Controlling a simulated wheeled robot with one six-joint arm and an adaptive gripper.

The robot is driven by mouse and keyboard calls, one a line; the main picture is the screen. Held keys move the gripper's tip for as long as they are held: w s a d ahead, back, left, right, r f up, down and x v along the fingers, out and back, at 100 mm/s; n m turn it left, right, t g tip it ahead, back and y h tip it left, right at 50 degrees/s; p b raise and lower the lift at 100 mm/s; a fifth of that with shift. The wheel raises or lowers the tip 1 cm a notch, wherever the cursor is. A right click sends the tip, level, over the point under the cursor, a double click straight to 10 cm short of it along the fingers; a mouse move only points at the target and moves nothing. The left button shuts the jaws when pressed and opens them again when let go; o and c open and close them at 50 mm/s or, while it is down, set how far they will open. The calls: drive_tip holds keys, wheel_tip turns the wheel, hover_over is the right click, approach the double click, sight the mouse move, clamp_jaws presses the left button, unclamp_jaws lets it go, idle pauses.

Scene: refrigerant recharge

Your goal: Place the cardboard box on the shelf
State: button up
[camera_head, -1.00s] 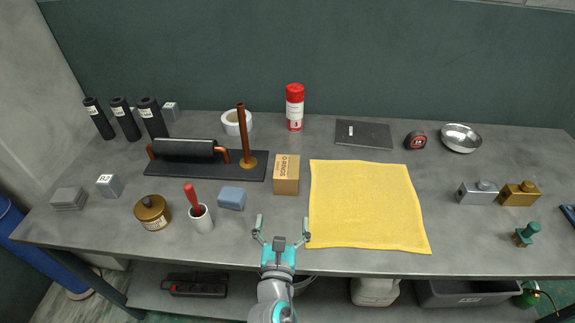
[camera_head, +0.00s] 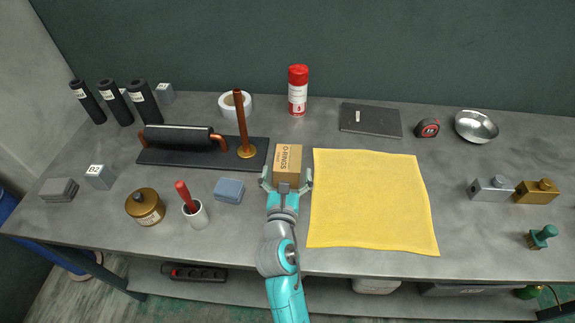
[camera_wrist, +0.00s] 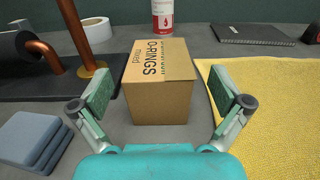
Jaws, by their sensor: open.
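The cardboard box (camera_head: 287,161), marked O-RINGS, stands on the grey workbench between the black tray and the yellow cloth. My gripper (camera_head: 287,178) is open, its two fingers on either side of the box's near end. In the wrist view the box (camera_wrist: 160,92) sits between the open fingers of my gripper (camera_wrist: 166,100), with a gap on each side. Its front face is toward me and it rests upright on the bench. Below the bench a lower shelf (camera_head: 240,289) shows partly; my arm hides some of it.
The yellow cloth (camera_head: 370,200) lies right of the box. A red-capped can (camera_head: 298,92) stands behind. A power strip (camera_head: 194,272) lies on the lower shelf.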

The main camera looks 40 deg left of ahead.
sight(287, 158)
drive_tip(key=shift+x, duration=2.55)
drive_tip(key=shift+s+a+f, duration=0.1)
drive_tip(key=shift+a+f, duration=0.05)
drive_tip(key=c, duration=1.4)
drive_tip(key=shift+c, duration=0.7)
